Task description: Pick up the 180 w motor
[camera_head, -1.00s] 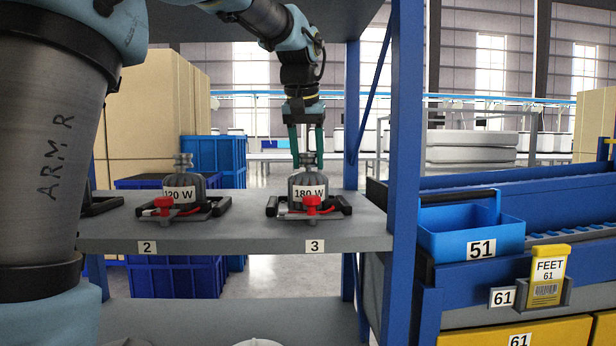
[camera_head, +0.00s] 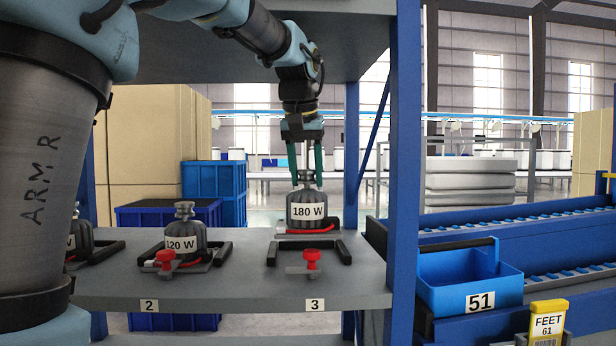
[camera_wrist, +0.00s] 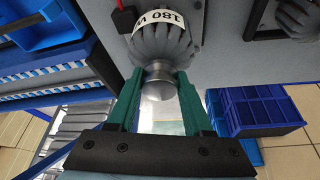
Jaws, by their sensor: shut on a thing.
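The 180 W motor (camera_head: 308,210) is dark grey with a white "180 W" label and a round knob on top. My gripper (camera_head: 306,172) comes down from above with its green fingers shut on that top knob. The motor is upright and lifted above its cradle (camera_head: 343,252) at shelf position 3. A red strip shows just under the motor. In the wrist view the green fingers (camera_wrist: 160,88) close on both sides of the metal knob, and the motor (camera_wrist: 164,42) shows beyond it.
The 120 W motor (camera_head: 182,238) sits in its cradle at position 2, left. A red clamp knob (camera_head: 311,256) stands in front of position 3. A blue shelf post (camera_head: 404,180) stands close right, and an upper shelf (camera_head: 350,30) is overhead. A blue bin (camera_head: 460,281) labelled 51 is right.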

